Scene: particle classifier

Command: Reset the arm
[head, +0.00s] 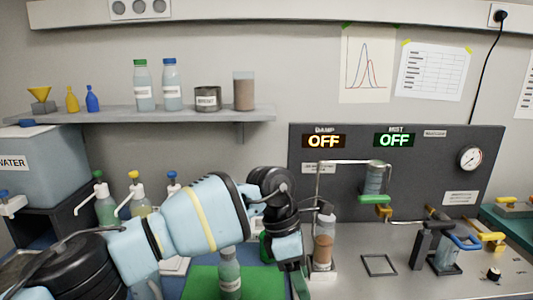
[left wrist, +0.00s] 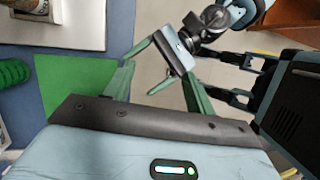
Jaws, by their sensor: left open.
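My left arm comes in from the left in the head view, with its wrist bent downward. My left gripper (head: 292,262) hangs low in the middle, in front of the bench, beside a clear cylinder of brown material (head: 323,245); its fingertips are hard to make out there. In the left wrist view the two fingers of the left gripper (left wrist: 160,68) stand apart with nothing seen held between them.
A labelled bottle (head: 230,272) stands on a green mat (head: 197,284) close to the left gripper. Pump bottles (head: 106,208) stand behind my arm. A square frame (head: 379,265) and a black stand (head: 424,246) are on the bench at right. The panel (head: 460,135) reads OFF twice.

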